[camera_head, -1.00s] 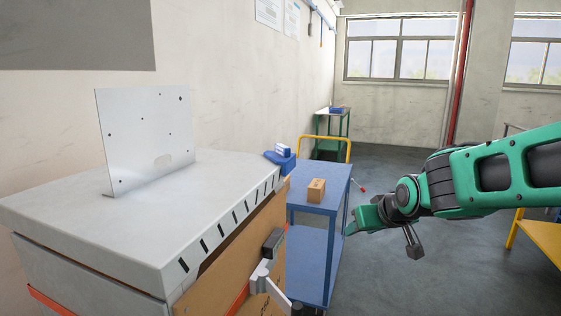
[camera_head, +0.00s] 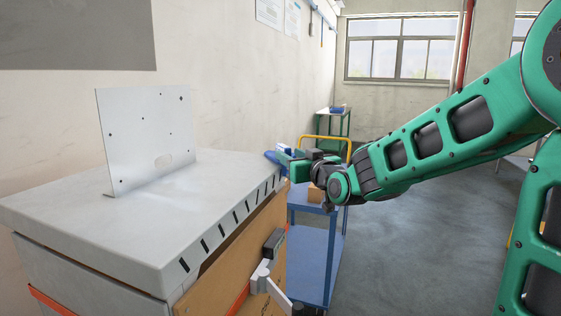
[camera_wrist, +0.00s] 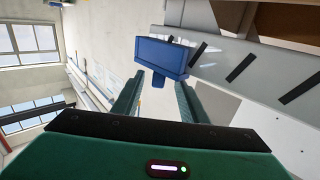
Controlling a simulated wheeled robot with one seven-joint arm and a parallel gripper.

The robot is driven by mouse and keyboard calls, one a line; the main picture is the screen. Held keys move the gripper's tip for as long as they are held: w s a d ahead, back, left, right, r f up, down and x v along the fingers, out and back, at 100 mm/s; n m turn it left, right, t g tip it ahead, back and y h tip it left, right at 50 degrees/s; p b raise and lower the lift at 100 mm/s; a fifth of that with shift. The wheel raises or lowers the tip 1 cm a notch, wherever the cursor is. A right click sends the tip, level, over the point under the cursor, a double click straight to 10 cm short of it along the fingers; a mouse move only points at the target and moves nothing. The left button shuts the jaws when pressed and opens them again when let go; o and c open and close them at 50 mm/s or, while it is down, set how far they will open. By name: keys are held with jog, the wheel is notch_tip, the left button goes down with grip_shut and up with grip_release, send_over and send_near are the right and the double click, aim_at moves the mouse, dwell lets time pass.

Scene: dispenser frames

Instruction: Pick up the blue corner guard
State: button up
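The blue corner guard (camera_wrist: 161,56) sits at the edge of the grey worktop in the wrist view, just beyond my fingertips. My gripper (camera_wrist: 158,88) is open, with a green finger on either side and a gap between them. The guard lies ahead of that gap, and a short blue tab hangs toward it. I see no contact. In the head view, a piece of the blue guard (camera_head: 272,157) shows at the worktop's far right corner. My gripper (camera_head: 288,157) is beside that corner and hides the rest.
The grey worktop (camera_head: 75,222) has a slotted front edge and carries an upright metal plate (camera_head: 148,135). A blue cart (camera_head: 316,255) stands beyond, with a cardboard box (camera_head: 315,194) partly behind my arm. A green table (camera_head: 334,122) stands farther back.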

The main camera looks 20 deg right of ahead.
aim_at(283, 149)
jog(key=shift+w+a+r, duration=0.1)
jog(key=shift+w+a, duration=0.1)
jog(key=shift+w, duration=1.35)
jog(key=shift+w+a+r, duration=0.1)
jog(key=shift+w+a, duration=0.05)
jog(key=shift+w, duration=1.35)
grip_shut()
